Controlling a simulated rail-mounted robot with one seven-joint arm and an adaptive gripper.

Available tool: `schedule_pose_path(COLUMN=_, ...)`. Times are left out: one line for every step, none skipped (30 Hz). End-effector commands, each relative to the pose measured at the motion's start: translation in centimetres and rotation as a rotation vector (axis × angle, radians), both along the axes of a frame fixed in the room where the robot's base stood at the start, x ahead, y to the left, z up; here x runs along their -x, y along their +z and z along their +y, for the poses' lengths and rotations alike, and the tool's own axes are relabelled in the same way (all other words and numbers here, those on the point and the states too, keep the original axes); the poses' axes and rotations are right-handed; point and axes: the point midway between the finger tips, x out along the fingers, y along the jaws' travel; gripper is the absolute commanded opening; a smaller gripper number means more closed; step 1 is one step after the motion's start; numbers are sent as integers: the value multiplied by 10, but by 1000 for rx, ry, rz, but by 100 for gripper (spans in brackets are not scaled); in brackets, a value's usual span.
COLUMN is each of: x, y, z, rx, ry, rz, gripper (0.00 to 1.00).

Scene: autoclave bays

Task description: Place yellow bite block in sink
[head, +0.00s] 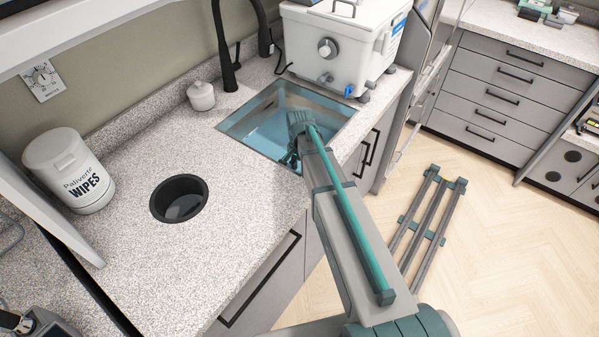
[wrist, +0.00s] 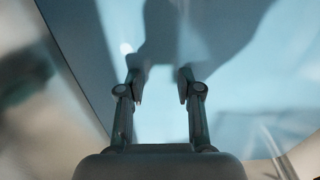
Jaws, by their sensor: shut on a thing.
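The sink (head: 240,126) is a square steel basin set in the speckled counter, with a bluish inside. My gripper (head: 291,162) is at the near right part of the sink, over or within the basin; its exact height is hard to tell. In the wrist view my gripper (wrist: 160,88) points at the blue basin, its two fingers a small gap apart. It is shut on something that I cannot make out. No yellow bite block can be made out in either view; my arm hides part of the sink.
A round black counter opening (head: 180,199) and a wipes tub (head: 70,170) are at left. Counter between is clear.

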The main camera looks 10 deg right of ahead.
Motion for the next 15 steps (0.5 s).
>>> schedule_pose_path(x=0, y=-6, z=0, rx=0, ry=0, rz=1, gripper=3)
schedule_pose_path(x=0, y=-10, z=0, rx=0, ry=0, rz=1, gripper=3)
schedule_pose_path(x=0, y=-15, z=0, rx=0, ry=0, rz=3, gripper=3)
schedule_pose_path(x=0, y=-18, z=0, rx=0, ry=0, rz=1, gripper=3)
schedule_pose_path(x=0, y=-20, z=0, rx=0, ry=0, rz=1, gripper=3)
schedule_pose_path(x=0, y=-23, z=0, rx=0, ry=0, rz=0, gripper=3)
schedule_pose_path(x=0, y=-25, z=0, rx=0, ry=0, rz=0, gripper=3)
schedule_pose_path(x=0, y=-25, z=0, rx=0, ry=0, rz=0, gripper=3)
schedule_pose_path(x=0, y=-26, z=0, rx=0, ry=0, rz=0, gripper=3)
schedule_pose_path(x=0, y=-26, z=0, rx=0, ry=0, rz=0, gripper=3)
schedule_pose_path(x=0, y=-26, z=0, rx=-1, ry=0, rz=-1, gripper=3)
schedule_pose_path(x=0, y=-25, z=0, rx=-1, ry=0, rz=-1, gripper=3)
schedule_pose_path(x=0, y=-25, z=0, rx=0, ry=0, rz=0, gripper=3)
schedule_pose_path(x=0, y=-25, z=0, rx=0, ry=0, rz=0, gripper=3)
schedule_pose_path(x=0, y=-26, z=0, rx=0, ry=0, rz=0, gripper=3)
